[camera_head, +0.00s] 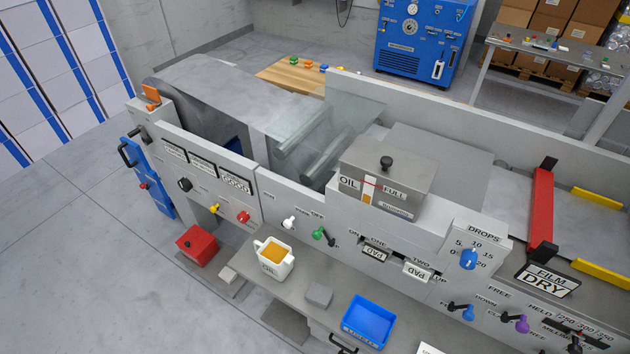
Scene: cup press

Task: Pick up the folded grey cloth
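A small folded grey cloth (319,294) appears to be the grey block-shaped item lying on the grey bench shelf (290,308) in front of the press. It sits between the white oil jug (271,270) on its left and the blue tray (368,321) on its right, apart from both. Nothing covers it. Neither of my grippers shows in the head view.
The machine's front panel, with a green lever (319,233), a white knob (290,222) and pad handles (416,271), rises just behind the shelf. A red box (197,245) stands lower left. Open floor (110,260) lies to the left.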

